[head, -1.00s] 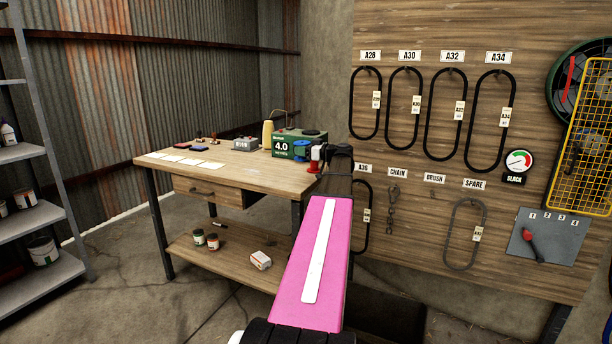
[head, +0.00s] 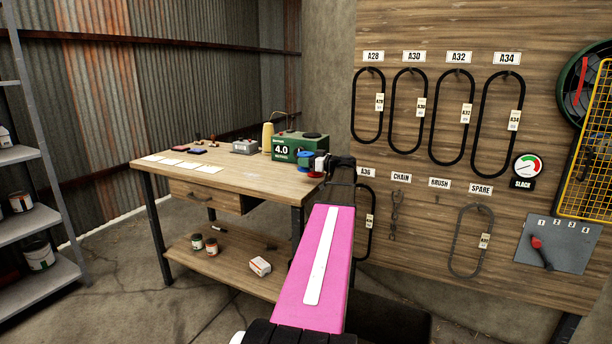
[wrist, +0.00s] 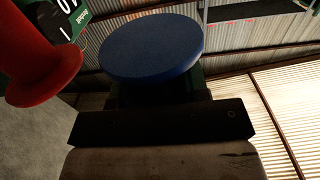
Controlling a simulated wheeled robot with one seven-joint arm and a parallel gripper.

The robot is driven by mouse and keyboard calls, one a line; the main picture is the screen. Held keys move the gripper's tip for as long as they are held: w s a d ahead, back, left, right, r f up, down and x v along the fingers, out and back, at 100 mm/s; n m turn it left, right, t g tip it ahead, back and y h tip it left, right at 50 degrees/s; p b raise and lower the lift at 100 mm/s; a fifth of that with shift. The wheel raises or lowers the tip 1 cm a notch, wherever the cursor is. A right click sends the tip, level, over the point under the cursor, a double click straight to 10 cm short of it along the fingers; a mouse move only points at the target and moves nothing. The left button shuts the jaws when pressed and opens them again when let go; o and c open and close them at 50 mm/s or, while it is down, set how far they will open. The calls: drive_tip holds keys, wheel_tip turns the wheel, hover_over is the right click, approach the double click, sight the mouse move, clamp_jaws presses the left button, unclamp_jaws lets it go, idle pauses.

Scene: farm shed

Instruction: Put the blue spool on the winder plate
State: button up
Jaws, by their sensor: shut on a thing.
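The blue spool (head: 305,158) is at my gripper (head: 326,163), which is shut on it, near the right end of the workbench. In the wrist view the spool's round blue face (wrist: 152,48) fills the upper middle, beyond a dark bar of the gripper. The green winder box (head: 292,147) marked 4.0 stands just behind, with a dark round plate (head: 312,134) on top. The spool is in front of the box, below the plate's height and apart from the plate. Something red (head: 315,174) shows just below the spool, and appears large at left in the wrist view (wrist: 30,60).
The workbench (head: 255,180) holds a grey box (head: 244,147), a yellow bottle (head: 268,137), white cards and small items. A wooden board (head: 430,130) with hanging belts rises close on the right. Shelves stand at far left. The bench's front middle is clear.

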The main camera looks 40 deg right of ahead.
drive_tip(key=shift+f, duration=2.6)
drive_tip(key=shift+f, duration=0.1)
drive_tip(key=o, duration=0.9)
drive_tip(key=shift+f, duration=0.1)
